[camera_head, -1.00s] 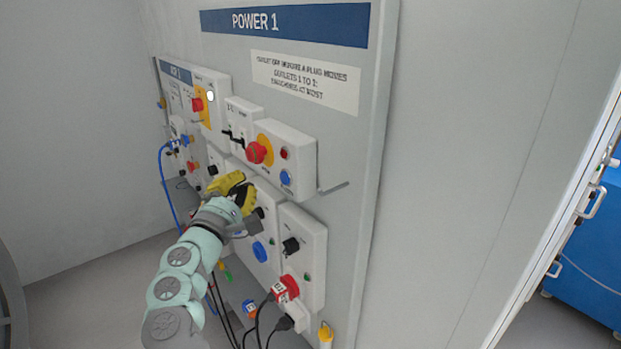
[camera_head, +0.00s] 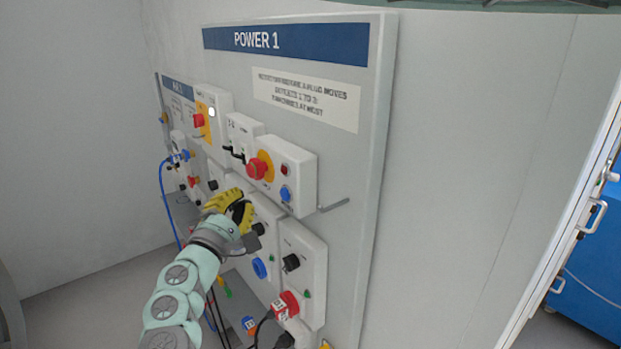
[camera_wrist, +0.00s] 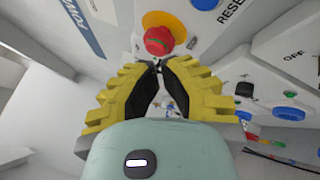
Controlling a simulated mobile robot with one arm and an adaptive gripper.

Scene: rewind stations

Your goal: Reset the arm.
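My gripper (camera_head: 241,208) has yellow fingers with black pads and is in front of the POWER 1 panel (camera_head: 362,180), over the upper part of the lower boxes. In the wrist view the gripper's fingertips (camera_wrist: 157,66) come close together with a gap between the pads lower down, and nothing shows between them. Past the tips is a red mushroom button on a yellow disc (camera_wrist: 159,40); it also shows in the head view (camera_head: 257,168), above my gripper. I cannot tell whether the tips touch each other.
A hook (camera_head: 335,205) sticks out to the right. Black knobs (camera_head: 291,262), a red plug (camera_head: 288,304) and hanging cables sit below. A second panel stands at left.

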